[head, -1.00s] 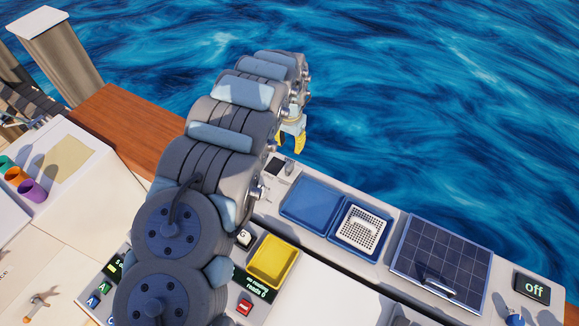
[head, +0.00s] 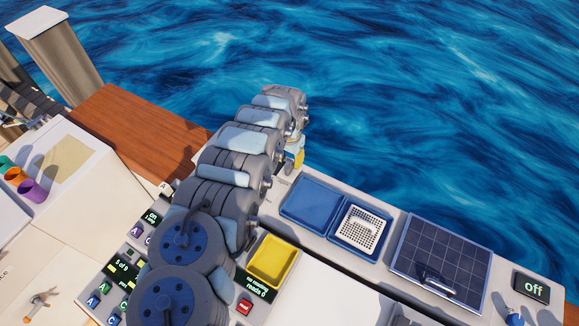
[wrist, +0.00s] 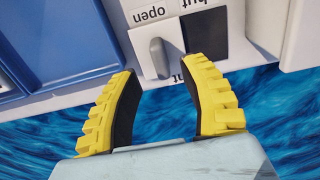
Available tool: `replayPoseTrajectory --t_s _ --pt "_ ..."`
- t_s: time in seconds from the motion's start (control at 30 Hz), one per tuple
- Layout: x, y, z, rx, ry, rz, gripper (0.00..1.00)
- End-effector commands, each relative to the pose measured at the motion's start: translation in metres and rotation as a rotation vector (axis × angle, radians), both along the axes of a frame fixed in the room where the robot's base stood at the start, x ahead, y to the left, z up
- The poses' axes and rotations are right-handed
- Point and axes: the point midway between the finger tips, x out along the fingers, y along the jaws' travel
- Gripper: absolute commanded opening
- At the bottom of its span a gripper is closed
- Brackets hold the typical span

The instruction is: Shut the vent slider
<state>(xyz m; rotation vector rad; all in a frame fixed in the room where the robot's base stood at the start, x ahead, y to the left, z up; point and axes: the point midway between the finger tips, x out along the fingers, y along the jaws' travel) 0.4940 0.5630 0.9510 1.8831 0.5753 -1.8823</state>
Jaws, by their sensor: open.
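The vent slider's grey handle (wrist: 158,58) stands on a light plate in the wrist view, beside the upside-down word "open". A dark opening (wrist: 206,32) lies to its right, under a partly cut-off label ending in "hut". My gripper (wrist: 158,70) is open, its yellow, dark-lined fingers on either side of the near end of the handle. Nothing is clamped, and I cannot tell whether a finger touches the handle. In the head view, my gripper's yellow finger (head: 299,158) shows low at the counter's far edge, and my arm hides much of the slider area.
A solar panel (head: 440,255) and an "off" display (head: 531,287) are farther right. Water lies beyond the edge.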

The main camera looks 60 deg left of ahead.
Motion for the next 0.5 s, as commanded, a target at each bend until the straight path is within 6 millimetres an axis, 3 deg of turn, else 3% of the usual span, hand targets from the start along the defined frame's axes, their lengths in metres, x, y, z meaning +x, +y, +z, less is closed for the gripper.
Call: replayPoseTrajectory --t_s 0.5 --pt "0.001 0.0 -0.036 0.0 -0.001 0.001 0.43"
